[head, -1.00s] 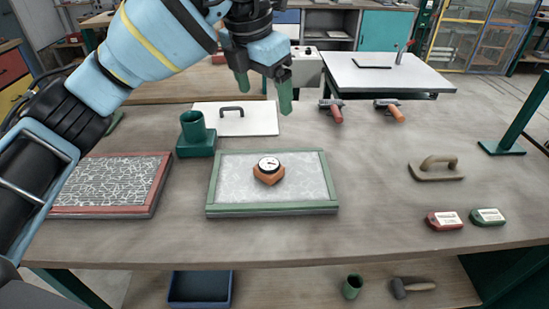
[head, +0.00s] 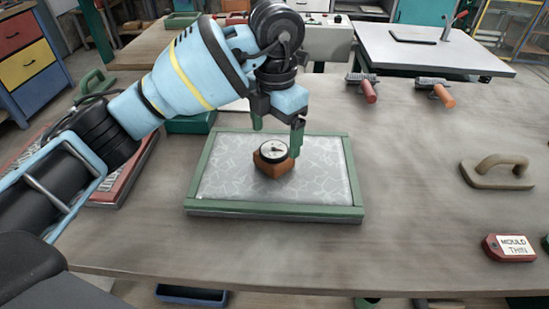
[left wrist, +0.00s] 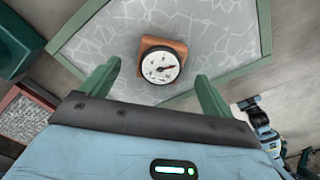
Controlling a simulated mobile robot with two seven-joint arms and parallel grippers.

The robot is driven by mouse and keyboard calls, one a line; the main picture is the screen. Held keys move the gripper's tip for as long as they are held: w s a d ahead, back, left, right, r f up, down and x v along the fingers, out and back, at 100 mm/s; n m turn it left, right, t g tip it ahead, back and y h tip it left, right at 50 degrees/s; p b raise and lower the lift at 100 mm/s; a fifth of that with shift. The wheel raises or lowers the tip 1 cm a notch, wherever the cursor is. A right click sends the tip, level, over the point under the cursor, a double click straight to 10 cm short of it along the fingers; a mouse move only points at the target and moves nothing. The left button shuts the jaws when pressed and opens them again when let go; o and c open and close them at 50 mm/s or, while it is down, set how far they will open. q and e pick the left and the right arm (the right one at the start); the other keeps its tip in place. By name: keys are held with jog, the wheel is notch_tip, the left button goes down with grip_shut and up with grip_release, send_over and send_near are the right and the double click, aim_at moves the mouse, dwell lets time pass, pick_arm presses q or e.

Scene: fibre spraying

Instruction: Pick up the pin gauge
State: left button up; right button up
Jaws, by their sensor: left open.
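The pin gauge (head: 273,157) has a round white dial with a black rim on an orange-brown block. It stands on the pale, cracked-looking panel of the green-framed mould (head: 352,212). My left gripper (head: 277,140) is open just behind and above the gauge, with green fingers pointing down. In the left wrist view the gauge (left wrist: 161,66) lies ahead of and between the two green fingertips (left wrist: 157,78), with nothing held. My right gripper does not show clearly in the head view.
A red-framed panel (head: 123,180) lies at left behind my arm. A trowel-like float (head: 497,172) and a red "MOULD THIN" tag (head: 508,247) are at right. Two tools with red (head: 367,90) and orange (head: 437,93) handles lie at the back.

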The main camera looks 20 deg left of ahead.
aim_at(274, 149)
pick_arm(q)
jog(key=shift+s+f, duration=0.15)
jog(key=shift+f, duration=1.3)
jog(key=shift+s+f, duration=0.1)
jog(key=shift+f, duration=1.35)
jog(key=shift+c, duration=0.2)
jog(key=c, duration=1.3)
jog(key=shift+o, duration=0.2)
jog(key=shift+r, duration=0.2)
jog(key=shift+r, duration=0.3)
jog(key=r, duration=0.2)
jog(key=shift+s+d+r, duration=0.2)
jog(key=shift+d+r, duration=0.05)
jog(key=shift+r, duration=0.1)
jog(key=s+d+r, duration=0.1)
jog(key=s+d, duration=0.9)
jog(key=d, duration=0.1)
jog(key=shift+s+r, duration=0.2)
jog(key=shift+s, duration=0.2)
